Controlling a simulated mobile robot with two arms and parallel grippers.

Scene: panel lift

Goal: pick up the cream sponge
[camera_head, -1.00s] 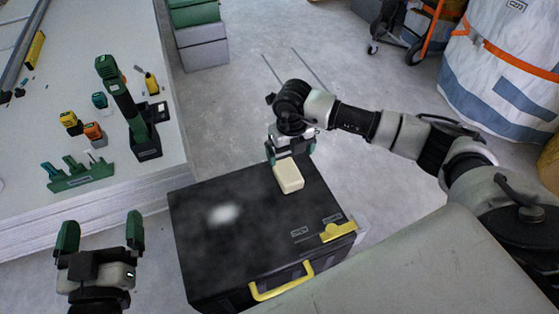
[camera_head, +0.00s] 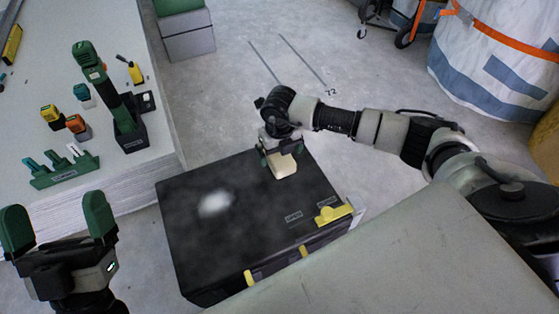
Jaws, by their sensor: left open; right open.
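The cream sponge (camera_head: 284,168) lies on the black top of a box (camera_head: 240,228), close to its far edge. My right gripper (camera_head: 279,156) is open at the sponge's far end, with its green fingertips on either side of it. The gripper body hides part of the sponge, and I cannot tell whether the fingers touch it. My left gripper (camera_head: 56,228) is open and empty at the lower left, apart from the box.
A pale table (camera_head: 150,170) at the left holds a green-handled tool (camera_head: 102,80) and several smaller tools. A white bag (camera_head: 490,70) stands at the far right. Bare floor lies beyond the box.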

